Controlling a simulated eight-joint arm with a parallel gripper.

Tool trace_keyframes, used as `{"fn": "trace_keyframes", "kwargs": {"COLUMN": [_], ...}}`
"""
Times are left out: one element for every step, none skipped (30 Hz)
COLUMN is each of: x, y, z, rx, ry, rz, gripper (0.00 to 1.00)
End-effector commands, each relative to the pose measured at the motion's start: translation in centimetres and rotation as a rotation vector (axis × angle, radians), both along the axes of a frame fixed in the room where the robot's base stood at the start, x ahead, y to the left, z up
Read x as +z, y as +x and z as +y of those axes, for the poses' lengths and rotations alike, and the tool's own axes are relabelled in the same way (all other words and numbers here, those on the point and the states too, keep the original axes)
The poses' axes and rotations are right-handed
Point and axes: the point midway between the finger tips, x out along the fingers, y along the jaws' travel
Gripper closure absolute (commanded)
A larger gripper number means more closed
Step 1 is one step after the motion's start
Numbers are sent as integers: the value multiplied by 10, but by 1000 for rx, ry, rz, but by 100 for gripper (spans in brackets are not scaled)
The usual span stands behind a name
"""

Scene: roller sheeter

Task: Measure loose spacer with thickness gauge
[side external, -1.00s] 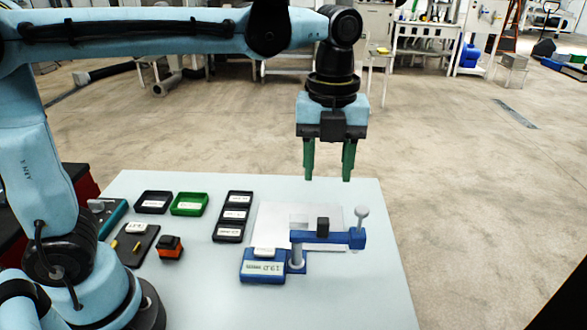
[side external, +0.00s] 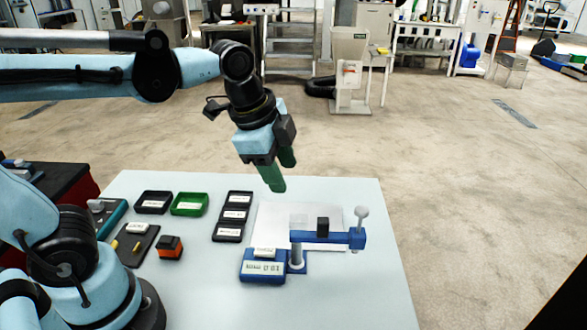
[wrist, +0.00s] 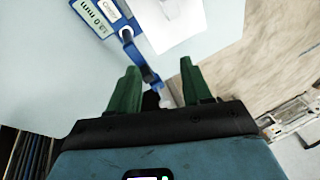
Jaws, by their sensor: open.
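My gripper (side external: 281,175) is open and empty, tilted in the air above the back of the table. In the wrist view its green fingers (wrist: 160,68) stand wide apart with nothing held. The blue thickness gauge (side external: 328,238) stands on the table below and right of my gripper, with a black block on its arm. Its display (side external: 265,268) faces the camera, digits unclear. The gauge's arm also shows beyond my fingers in the wrist view (wrist: 134,52). I cannot tell which piece is the loose spacer; a small orange and black block (side external: 170,247) sits left of the gauge.
A white sheet (side external: 268,217) lies under the gauge arm. Black (side external: 153,202) and green (side external: 189,204) trays, a three-part black tray (side external: 233,214) and a dark board with a small yellow piece (side external: 137,245) are at left. The table's right front (side external: 360,300) is clear.

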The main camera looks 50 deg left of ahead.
Motion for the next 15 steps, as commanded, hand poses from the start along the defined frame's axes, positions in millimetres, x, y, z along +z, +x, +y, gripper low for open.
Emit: {"fn": "trace_keyframes", "kwargs": {"x": [-6, -9, -13, -16, -19, -24, -26, -29, -32, -35, -36, -39, -40, -41, -42], "y": [-6, -8, -12, -14, -16, -19, -21, -23, -25, -27, -28, -29, -30, -30, -31], "z": [8, 12, 17, 21, 25, 29, 32, 35, 38, 40, 41, 44, 45, 45, 46], "rx": [123, 201, 303, 376, 448, 537, 598, 656, 724, 769, 808, 854, 880, 901, 923], "ry": [-42, -72, -114, -146, -178, -219, -250, -279, -315, -340, -362, -387, -404, -417, -431], "rz": [-28, -47, -71, -90, -106, -128, -144, -157, -173, -185, -194, -204, -211, -217, -221], "gripper": [51, 51, 51, 51, 51, 51, 51, 51, 51, 51, 51, 51, 51, 51, 51]}}
